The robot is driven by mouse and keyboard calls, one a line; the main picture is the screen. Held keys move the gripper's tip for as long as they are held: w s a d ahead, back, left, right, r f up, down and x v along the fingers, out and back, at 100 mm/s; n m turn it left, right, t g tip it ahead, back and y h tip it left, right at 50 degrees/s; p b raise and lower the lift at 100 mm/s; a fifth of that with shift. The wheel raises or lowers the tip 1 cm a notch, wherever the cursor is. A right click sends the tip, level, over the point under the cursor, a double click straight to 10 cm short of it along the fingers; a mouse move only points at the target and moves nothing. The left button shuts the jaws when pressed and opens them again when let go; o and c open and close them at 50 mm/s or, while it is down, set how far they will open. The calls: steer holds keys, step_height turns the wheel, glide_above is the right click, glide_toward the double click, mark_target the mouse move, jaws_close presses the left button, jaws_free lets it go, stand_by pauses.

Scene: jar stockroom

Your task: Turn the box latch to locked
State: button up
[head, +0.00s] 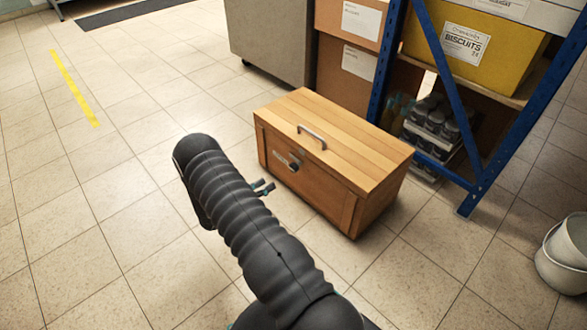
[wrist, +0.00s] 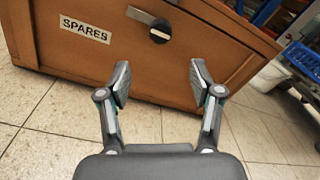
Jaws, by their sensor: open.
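A wooden box (head: 340,195) with a closed plank lid stands on the tiled floor in the head view. Its front (wrist: 150,70) fills the upper wrist view and carries a "SPARES" label (wrist: 85,29). The latch (wrist: 160,31) is a dark round knob with a pale bar to its left. It also shows in the head view (head: 293,166). My gripper (wrist: 158,80) is open and empty, its two fingers spread below the latch and apart from it. In the head view my arm hides most of the gripper; only its fingertips (head: 263,187) show left of the box front.
A blue-framed shelf (head: 468,185) with jars and a yellow biscuit box (head: 465,45) stands behind the box. White buckets (head: 565,255) are at the right. A grey cabinet (head: 270,40) is behind. The floor at the left is clear.

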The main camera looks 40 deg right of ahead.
mark_target(291, 169)
steer(key=d, duration=1.3)
steer(key=shift+w+d, duration=0.2)
steer(key=shift+d, duration=0.1)
steer(key=c, duration=1.2)
